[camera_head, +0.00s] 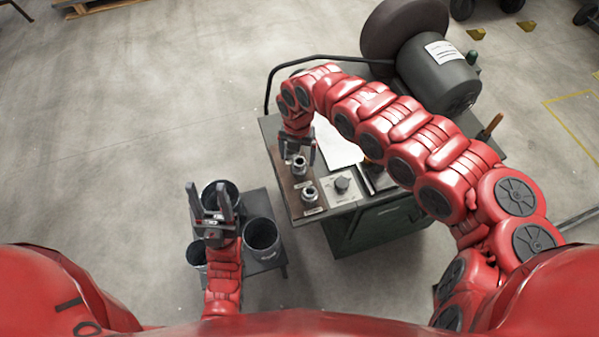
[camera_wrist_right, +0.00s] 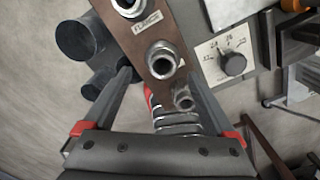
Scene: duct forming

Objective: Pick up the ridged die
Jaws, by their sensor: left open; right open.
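The ridged die (camera_wrist_right: 178,123), a silver piece with several stacked rings, shows in the right wrist view between the fingers of my right gripper (camera_wrist_right: 160,68). The fingers are apart, and I cannot tell whether they touch it. In the head view my right gripper (camera_head: 298,159) is open, pointing down over the brown strip (camera_head: 284,182) on the bench; the ridged die is not clearly visible there. Two other silver dies (camera_head: 299,167) (camera_head: 310,195) stand on the strip. My left gripper (camera_head: 206,187) is open and empty above the dark buckets.
Several dark buckets (camera_head: 262,236) stand on a low stand left of the bench. A dial panel (camera_head: 343,187) and a white sheet (camera_head: 338,142) lie right of the strip. A large grey machine (camera_head: 437,75) stands behind. Floor to the left is clear.

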